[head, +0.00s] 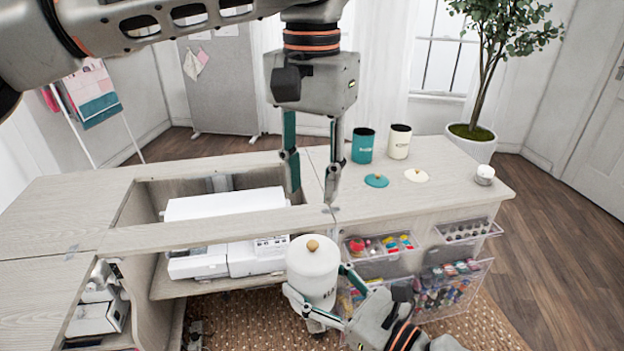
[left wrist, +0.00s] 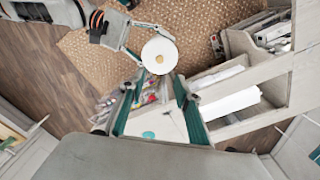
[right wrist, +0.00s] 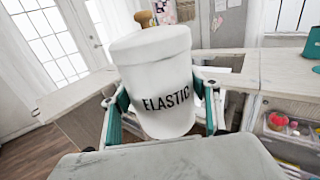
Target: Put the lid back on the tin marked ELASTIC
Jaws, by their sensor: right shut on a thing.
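The white tin marked ELASTIC (right wrist: 165,98) is held upright, slightly tilted in the right wrist view, in front of the cabinet. Its white lid (head: 313,256) with a wooden knob lies on its top; I cannot tell whether it is fully seated. The lid also shows from above in the left wrist view (left wrist: 159,48). My right gripper (head: 318,294) is shut around the tin's body, one finger on each side. My left gripper (head: 312,190) points down, open and empty, behind and above the tin, over the cabinet top.
A teal tin (head: 363,146) and a cream tin (head: 399,142) stand open on the cabinet top (head: 450,185). A teal lid (head: 376,181) and a cream lid (head: 416,175) lie before them. A small white jar (head: 485,174) stands right. Clear drawers (head: 466,232) jut out below.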

